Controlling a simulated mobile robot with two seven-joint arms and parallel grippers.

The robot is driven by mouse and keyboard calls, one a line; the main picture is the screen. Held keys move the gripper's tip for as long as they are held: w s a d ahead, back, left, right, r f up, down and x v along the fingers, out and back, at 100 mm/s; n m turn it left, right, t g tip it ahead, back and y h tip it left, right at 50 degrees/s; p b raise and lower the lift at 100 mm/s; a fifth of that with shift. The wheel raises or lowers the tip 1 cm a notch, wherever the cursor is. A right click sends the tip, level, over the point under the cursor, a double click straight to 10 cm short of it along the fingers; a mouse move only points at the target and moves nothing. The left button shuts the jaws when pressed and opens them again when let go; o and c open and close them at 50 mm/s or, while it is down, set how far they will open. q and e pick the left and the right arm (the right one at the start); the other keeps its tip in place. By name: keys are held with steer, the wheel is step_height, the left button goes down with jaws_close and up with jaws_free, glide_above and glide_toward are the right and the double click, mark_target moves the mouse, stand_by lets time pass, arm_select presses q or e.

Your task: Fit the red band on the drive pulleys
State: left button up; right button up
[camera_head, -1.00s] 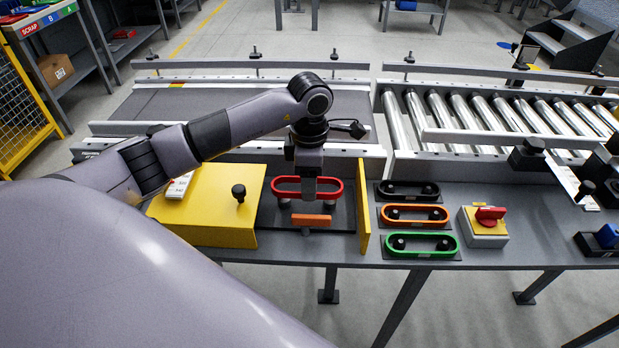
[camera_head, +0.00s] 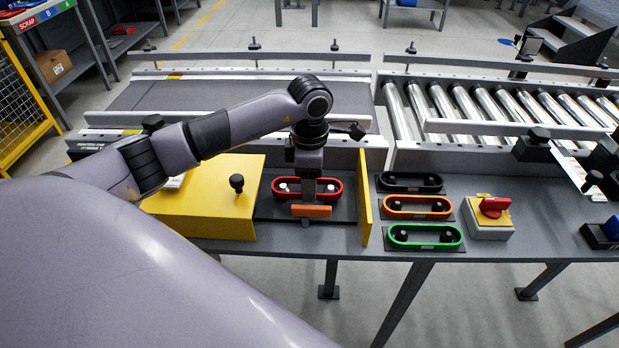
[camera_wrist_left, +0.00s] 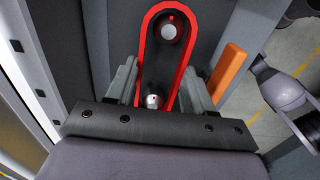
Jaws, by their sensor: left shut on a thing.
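The red band (camera_head: 334,196) is a long oval loop at the drive pulleys on the dark plate between the yellow housings. It also shows in the left wrist view (camera_wrist_left: 186,72). My left gripper (camera_head: 307,190) points down and is shut on the red band, one finger on each long side in the left wrist view (camera_wrist_left: 160,78). The drive pulleys, left (camera_head: 283,187) and right (camera_head: 331,188), show their silver tops inside the loop. In the left wrist view both pulleys (camera_wrist_left: 170,31) (camera_wrist_left: 153,101) lie within the band. How deep it sits cannot be told. My right gripper is not in view.
An orange block (camera_head: 312,211) stands just in front of the band. A yellow cover (camera_head: 200,205) is on the left and an upright yellow panel (camera_head: 364,205) on the right. Black, orange (camera_head: 417,214) and green bands and a red-knobbed switch box (camera_head: 490,218) stand further right.

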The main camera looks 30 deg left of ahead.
arm_select(q)
steer(key=shift+f+b, duration=0.45)
steer(key=shift+f, duration=0.3)
steer(key=o, duration=1.4)
steer(key=shift+o, duration=0.2)
steer(key=shift+r, duration=0.1)
step_height(320, 180, up, 8)
steer(key=p, duration=0.5)
steer(key=shift+p, duration=0.35)
